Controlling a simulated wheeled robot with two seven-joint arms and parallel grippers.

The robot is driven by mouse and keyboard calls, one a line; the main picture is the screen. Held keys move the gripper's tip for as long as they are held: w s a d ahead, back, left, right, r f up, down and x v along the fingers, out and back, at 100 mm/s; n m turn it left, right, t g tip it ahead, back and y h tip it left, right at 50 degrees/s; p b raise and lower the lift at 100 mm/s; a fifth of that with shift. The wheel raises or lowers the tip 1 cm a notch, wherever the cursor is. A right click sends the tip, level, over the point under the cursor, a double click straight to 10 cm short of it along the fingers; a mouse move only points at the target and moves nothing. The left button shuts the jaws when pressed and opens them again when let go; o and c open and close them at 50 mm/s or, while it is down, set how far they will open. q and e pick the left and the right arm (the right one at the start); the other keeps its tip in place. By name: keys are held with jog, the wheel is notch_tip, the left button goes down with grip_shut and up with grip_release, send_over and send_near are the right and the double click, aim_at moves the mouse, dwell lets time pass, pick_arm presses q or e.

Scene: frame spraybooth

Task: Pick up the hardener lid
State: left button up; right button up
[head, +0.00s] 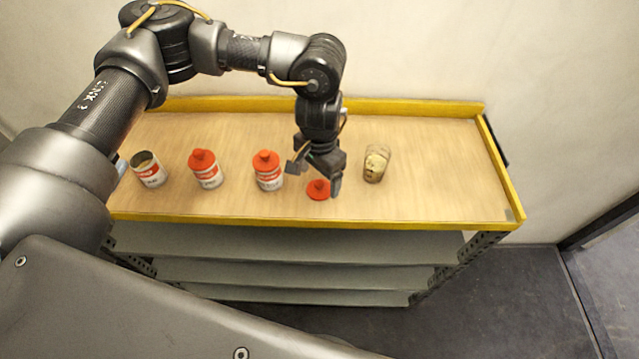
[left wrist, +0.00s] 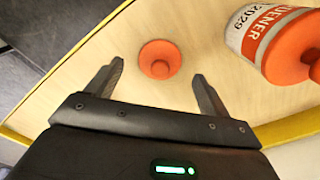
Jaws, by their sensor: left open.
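A loose orange-red lid (head: 318,189) with a raised knob lies on the wooden bench top, right of the lidded cans. In the left wrist view the lid (left wrist: 160,59) shows between and just beyond the two fingertips, with none of them seen touching it. My left gripper (head: 313,179) is open and empty, pointing down over the lid and partly covering it in the head view. A white can (left wrist: 262,40) with a red label ending in "ENER" and "2029" stands to the right in the wrist view, with an orange lid on it. My right gripper is not in view.
Two lidded cans (head: 207,172) (head: 268,174) stand left of the gripper, and an open can (head: 149,170) stands at the far left. A stained clear cup (head: 375,163) stands right of the gripper. The bench has a raised yellow rim (head: 420,107); its right part is bare.

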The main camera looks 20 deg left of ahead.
aim_at(318, 190)
pick_arm(q)
notch_tip(318, 190, down, 2)
jog(key=shift+f, duration=0.45)
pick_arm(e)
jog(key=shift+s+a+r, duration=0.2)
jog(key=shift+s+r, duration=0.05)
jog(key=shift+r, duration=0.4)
pick_arm(q)
jog(key=shift+c, duration=0.4)
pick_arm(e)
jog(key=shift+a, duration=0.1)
pick_arm(q)
jog(key=c, duration=1)
